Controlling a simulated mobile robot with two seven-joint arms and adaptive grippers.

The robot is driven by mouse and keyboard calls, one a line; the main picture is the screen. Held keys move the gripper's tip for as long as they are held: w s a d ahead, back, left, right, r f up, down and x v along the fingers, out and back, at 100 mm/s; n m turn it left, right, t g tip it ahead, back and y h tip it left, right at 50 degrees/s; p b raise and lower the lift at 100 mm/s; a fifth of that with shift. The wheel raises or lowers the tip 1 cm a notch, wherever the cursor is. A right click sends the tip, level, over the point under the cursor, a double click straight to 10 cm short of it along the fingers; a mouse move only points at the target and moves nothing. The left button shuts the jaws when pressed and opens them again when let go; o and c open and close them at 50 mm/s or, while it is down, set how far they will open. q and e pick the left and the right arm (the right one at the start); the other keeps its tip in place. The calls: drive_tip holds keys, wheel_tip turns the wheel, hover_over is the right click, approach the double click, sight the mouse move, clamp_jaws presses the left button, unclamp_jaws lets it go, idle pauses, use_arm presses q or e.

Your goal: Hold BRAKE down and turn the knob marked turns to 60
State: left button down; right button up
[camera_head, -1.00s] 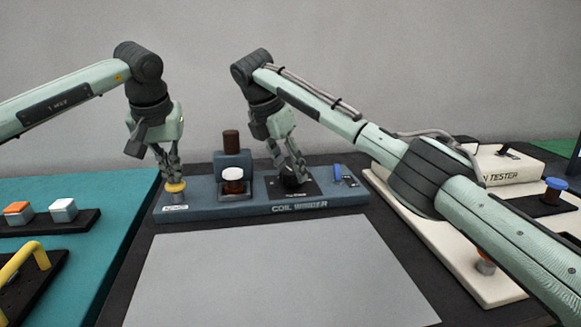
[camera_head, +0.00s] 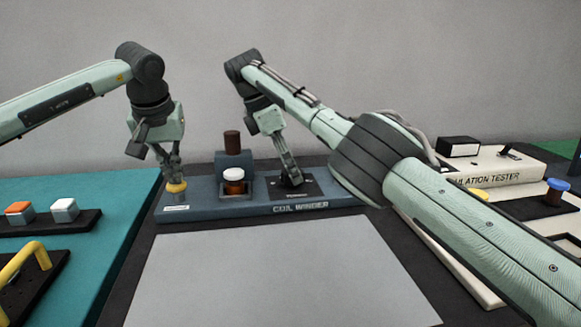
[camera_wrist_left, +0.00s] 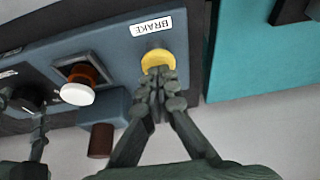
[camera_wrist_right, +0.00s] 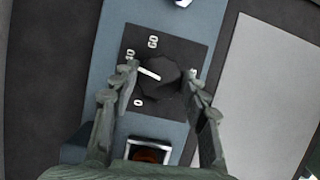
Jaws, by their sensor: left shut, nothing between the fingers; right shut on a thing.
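The yellow BRAKE button (camera_head: 176,188) is at the left end of the coil winder (camera_head: 245,209). My left gripper (camera_wrist_left: 160,72) is shut and empty, its fingertips touching the button's top (camera_wrist_left: 153,59). The button's travel is hard to judge. The black turns knob (camera_wrist_right: 160,88) sits on a dark dial plate with printed numbers. Its white pointer line (camera_wrist_right: 149,74) points up-left in the right wrist view, between 0 and 60. My right gripper (camera_wrist_right: 162,79) is shut on the knob, one finger on each side. In the head view the fingers (camera_head: 292,183) mostly hide the knob.
A white-capped brown cylinder (camera_head: 233,175) and a brown-topped post (camera_head: 232,143) stand between my grippers. The insulation tester (camera_head: 490,178) is at right, partly behind my right arm. Orange (camera_head: 18,209) and white (camera_head: 64,207) buttons are at left. A grey sheet (camera_head: 280,265) lies in front.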

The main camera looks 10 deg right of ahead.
drive_tip(key=o, duration=1.2)
drive_tip(key=shift+c, duration=0.2)
